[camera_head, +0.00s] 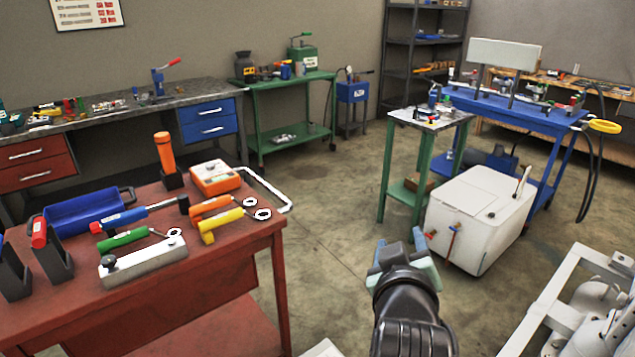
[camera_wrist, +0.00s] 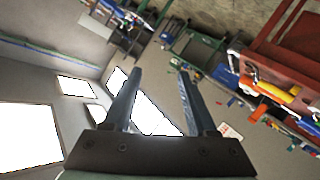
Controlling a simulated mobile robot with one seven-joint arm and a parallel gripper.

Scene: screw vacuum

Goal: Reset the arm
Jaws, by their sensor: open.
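My gripper (camera_head: 402,250) is at the lower middle of the head view, over the bare floor between the red table and the white box. It points up and away from the camera. In the wrist view my gripper (camera_wrist: 160,75) shows two blue-grey fingers standing well apart, with nothing between them. It is open and empty, and touches nothing that I can see. The wrist view is tilted and looks toward bright windows, a wall and the workshop furniture.
A red table (camera_head: 235,235) with several tools stands at the left. A white box (camera_head: 481,215) stands at the right beside a green-legged stand (camera_head: 385,180). White machinery (camera_head: 575,310) is at the lower right. The concrete floor (camera_head: 330,215) in the middle is clear.

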